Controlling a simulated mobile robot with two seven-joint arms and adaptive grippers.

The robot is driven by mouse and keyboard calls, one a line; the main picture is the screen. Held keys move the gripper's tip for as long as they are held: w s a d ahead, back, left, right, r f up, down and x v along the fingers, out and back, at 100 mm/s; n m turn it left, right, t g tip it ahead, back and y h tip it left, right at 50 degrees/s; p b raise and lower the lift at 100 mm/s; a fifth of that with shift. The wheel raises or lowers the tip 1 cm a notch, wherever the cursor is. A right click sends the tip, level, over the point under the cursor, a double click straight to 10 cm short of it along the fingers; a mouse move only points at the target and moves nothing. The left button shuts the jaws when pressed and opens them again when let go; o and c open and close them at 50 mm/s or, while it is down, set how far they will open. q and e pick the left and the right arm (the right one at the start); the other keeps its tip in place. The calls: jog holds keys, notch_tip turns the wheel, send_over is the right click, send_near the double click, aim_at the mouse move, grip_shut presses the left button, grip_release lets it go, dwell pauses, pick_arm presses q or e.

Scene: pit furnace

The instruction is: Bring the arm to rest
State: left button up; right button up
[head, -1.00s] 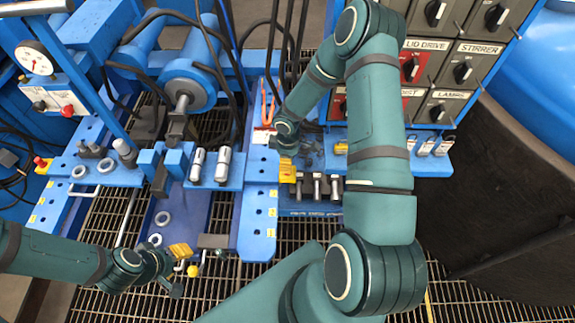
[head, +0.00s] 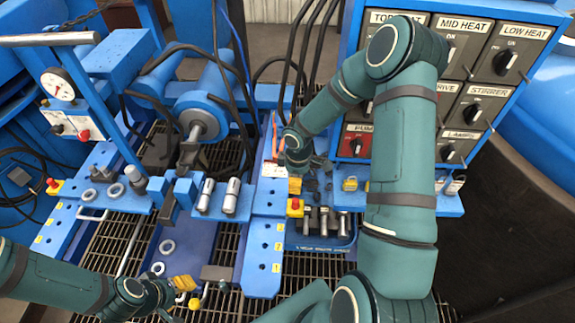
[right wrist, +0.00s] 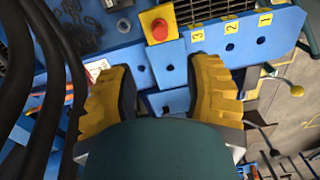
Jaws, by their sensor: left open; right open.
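My right gripper (head: 300,182) is in the middle of the head view, above the blue bench near a red push button on a yellow base (head: 295,206). In the right wrist view its two yellow fingers stand wide apart (right wrist: 163,95) with nothing between them. The red button (right wrist: 159,27) shows beyond the fingers, apart from them. My left gripper (head: 188,292) is at the lower left of the head view, over the floor grating, with yellow fingertips apart and no object seen in it.
A switch panel (head: 463,75) stands at the right, beside my right arm. Black cables (head: 300,60) hang close behind the right gripper. A blue tray of metal cylinders (head: 325,222), a numbered blue plate with holes (head: 264,245) and a pressure gauge (head: 57,84) are around. Open grating lies below.

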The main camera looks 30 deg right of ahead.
jog(key=s+a+f+m+t+y, duration=0.1)
jog(key=s+a+m, duration=0.4)
jog(key=a, duration=0.6)
jog(key=s+a+f+m+t+y, duration=0.1)
jog(key=s+a+f+m+y, duration=0.1)
jog(key=s+a+m, duration=0.4)
jog(key=a, duration=0.5)
jog(key=shift+s+a+y, duration=0.25)
jog(key=shift+s+y, duration=0.05)
jog(key=shift+s, duration=0.05)
jog(key=shift+d, duration=0.1)
